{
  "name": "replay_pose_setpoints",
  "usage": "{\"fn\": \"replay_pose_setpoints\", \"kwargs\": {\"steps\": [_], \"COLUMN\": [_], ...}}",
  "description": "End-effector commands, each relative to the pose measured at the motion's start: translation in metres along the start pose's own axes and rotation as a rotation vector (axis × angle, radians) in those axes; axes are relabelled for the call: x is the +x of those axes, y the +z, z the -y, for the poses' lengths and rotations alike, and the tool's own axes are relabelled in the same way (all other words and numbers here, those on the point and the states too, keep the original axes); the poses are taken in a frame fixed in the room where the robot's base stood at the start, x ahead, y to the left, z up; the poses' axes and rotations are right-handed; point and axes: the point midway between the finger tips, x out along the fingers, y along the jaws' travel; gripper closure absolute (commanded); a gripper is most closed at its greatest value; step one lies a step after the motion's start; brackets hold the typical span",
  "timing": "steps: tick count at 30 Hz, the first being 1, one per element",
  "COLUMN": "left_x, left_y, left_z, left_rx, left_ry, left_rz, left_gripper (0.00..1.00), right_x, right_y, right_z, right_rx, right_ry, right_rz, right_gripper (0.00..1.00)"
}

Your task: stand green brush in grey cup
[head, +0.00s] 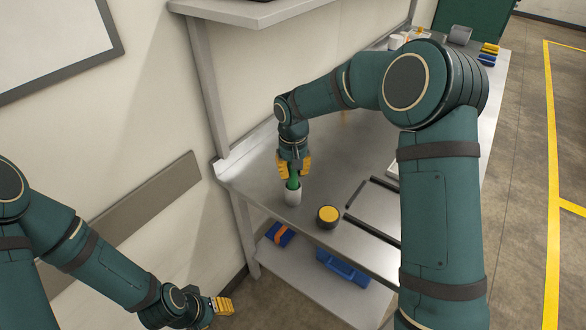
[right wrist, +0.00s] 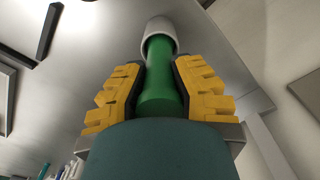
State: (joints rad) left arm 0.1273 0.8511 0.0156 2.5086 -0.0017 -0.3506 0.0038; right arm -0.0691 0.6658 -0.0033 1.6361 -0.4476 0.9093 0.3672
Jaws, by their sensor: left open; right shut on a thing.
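The green brush (head: 293,182) is upright, with its lower end inside the mouth of the grey cup (head: 292,196). The cup stands on the metal table near its left end. My right gripper (head: 293,166) points down above the cup and is shut on the brush. The right wrist view shows the brush (right wrist: 160,75) between the yellow fingers, its far end going into the cup (right wrist: 158,30). Whether the brush touches the cup's bottom is hidden. My left gripper (head: 223,305) is open and empty, low at the left, away from the table.
A dark round container with a yellow top (head: 327,216) stands right of the cup. Black rails (head: 372,228) lie further right. Blue items (head: 341,268) sit on the lower shelf (head: 318,293). An upper shelf (head: 235,10) overhangs the back. Bare table surrounds the cup.

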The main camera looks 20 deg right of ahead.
Motion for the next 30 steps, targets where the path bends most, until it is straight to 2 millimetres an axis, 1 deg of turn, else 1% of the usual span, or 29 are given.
{"fn": "replay_pose_setpoints", "kwargs": {"steps": [12, 13, 15, 25, 28, 30], "left_x": [0.006, 0.006, 0.006, 0.005, 0.005, 0.005], "left_y": [-0.001, -0.001, -0.001, -0.001, -0.001, -0.001], "left_z": [0.002, 0.002, 0.002, 0.002, 0.002, 0.002], "left_rx": [0.001, 0.000, 0.000, 0.000, 0.000, 0.000], "left_ry": [0.000, 0.000, 0.000, 0.000, 0.000, 0.000], "left_rz": [-0.003, -0.003, -0.003, -0.003, -0.003, -0.003], "left_gripper": [0.53, 0.53, 0.53, 0.53, 0.53, 0.53], "right_x": [0.010, 0.010, 0.009, 0.008, 0.001, -0.008], "right_y": [0.000, 0.000, 0.000, 0.000, 0.000, 0.000], "right_z": [0.000, 0.000, 0.000, 0.000, 0.000, 0.000], "right_rx": [0.000, 0.000, 0.000, 0.000, 0.000, 0.000], "right_ry": [0.000, 0.000, 0.000, 0.000, 0.000, 0.000], "right_rz": [0.001, 0.000, 0.000, 0.000, -0.001, -0.002], "right_gripper": [1.00, 0.71, 0.49, 0.49, 0.49, 0.49]}}
